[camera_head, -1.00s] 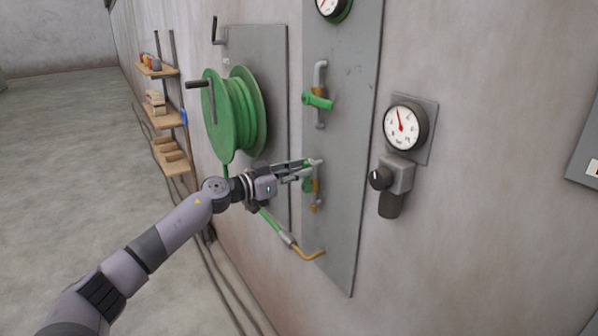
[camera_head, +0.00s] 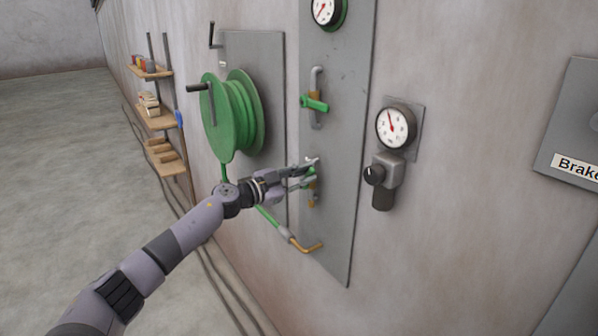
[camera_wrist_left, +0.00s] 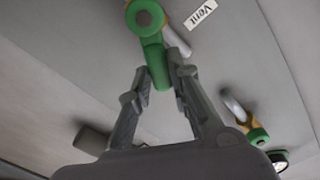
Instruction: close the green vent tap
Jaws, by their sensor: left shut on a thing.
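The vent tap is the lower tap on the grey wall panel, with a brass body (camera_head: 313,196) and a green lever. In the left wrist view the green lever (camera_wrist_left: 157,62) hangs from its round green hub, beside a white "Vent" label (camera_wrist_left: 201,13). My left gripper (camera_head: 308,171) is at this tap and hides much of the lever in the head view. In the left wrist view its fingers (camera_wrist_left: 160,80) are shut on the lever's end, one on each side. My right gripper is not in view.
A second tap with a green lever (camera_head: 314,104) sits above on the same panel (camera_head: 342,150). A green hose reel (camera_head: 232,115) is to the left. A pressure gauge (camera_head: 394,127) and a black knob (camera_head: 375,174) are to the right.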

